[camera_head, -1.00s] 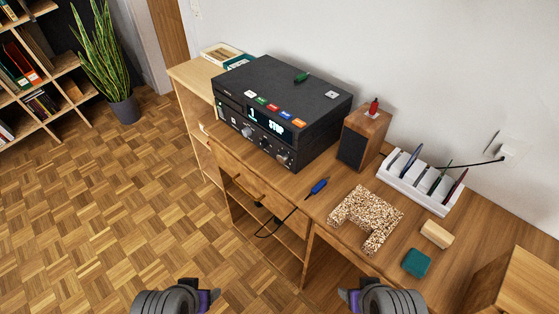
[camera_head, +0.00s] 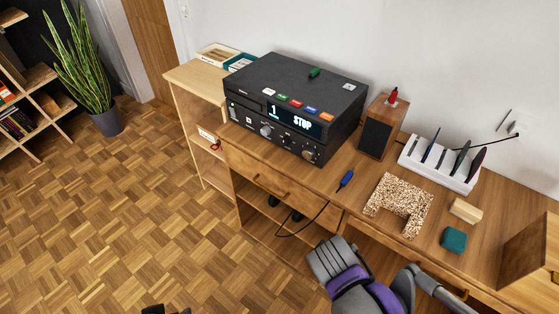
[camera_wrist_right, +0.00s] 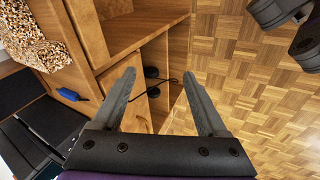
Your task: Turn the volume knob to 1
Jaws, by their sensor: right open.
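The black audio deck (camera_head: 292,95) stands on the desk with its front facing left and toward me. Its display (camera_head: 290,118) reads "1" and "STOP". A silver knob (camera_head: 266,130) sits left of the display's lower edge and a brownish knob (camera_head: 308,155) sits lower right. I cannot read their markings or tell which is volume. My right arm's grey and purple end (camera_head: 340,265) is in front of the desk, apart from the deck. In the right wrist view my right gripper (camera_wrist_right: 158,74) is open and empty. Only a dark bit of my left gripper (camera_head: 165,310) shows at the bottom edge.
A wooden speaker (camera_head: 382,128) stands right of the deck.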

